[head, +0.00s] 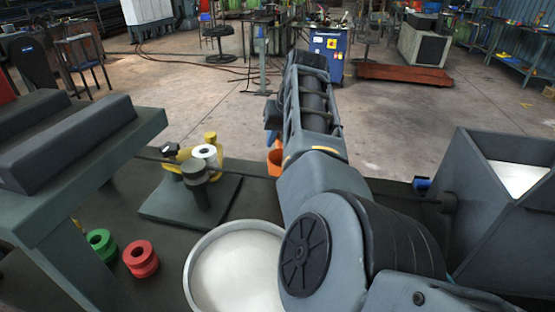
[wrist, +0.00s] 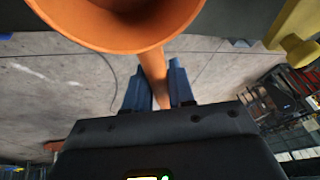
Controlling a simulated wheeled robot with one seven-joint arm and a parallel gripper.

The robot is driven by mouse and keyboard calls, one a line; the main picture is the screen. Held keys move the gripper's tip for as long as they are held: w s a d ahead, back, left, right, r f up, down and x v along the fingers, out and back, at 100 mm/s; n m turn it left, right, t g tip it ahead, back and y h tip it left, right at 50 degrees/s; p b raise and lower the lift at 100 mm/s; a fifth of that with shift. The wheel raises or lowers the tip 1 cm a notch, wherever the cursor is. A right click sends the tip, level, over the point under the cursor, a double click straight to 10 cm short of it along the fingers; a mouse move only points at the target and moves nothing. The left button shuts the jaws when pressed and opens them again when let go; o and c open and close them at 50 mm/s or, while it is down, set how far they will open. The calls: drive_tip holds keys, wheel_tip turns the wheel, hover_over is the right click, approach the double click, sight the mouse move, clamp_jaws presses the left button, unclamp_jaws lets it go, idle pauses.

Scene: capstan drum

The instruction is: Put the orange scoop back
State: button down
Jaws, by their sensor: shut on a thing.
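The orange scoop (wrist: 125,38) is large at the top of the wrist view, its round cup nearest the camera. Its handle runs down between the two blue fingers of my gripper (wrist: 159,84), which is shut on it. In the head view a small part of the orange scoop (head: 274,158) shows just left of my arm, near the table's far edge.
A round pan of white material (head: 236,272) stands at the front. A grey hopper (head: 480,190) with white contents is at right. A dark plate (head: 188,200) carries a post, a white spool and yellow parts. Green (head: 101,243) and red (head: 141,259) spools lie at left.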

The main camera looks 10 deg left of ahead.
sight(277, 152)
drive_tip(key=shift+f+b, duration=1.7)
drive_tip(key=shift+f, duration=0.25)
drive_tip(key=shift+f, duration=0.15)
drive_tip(key=c, duration=1)
unclamp_jaws()
drive_tip(key=shift+o, duration=0.2)
drive_tip(key=v, duration=1.2)
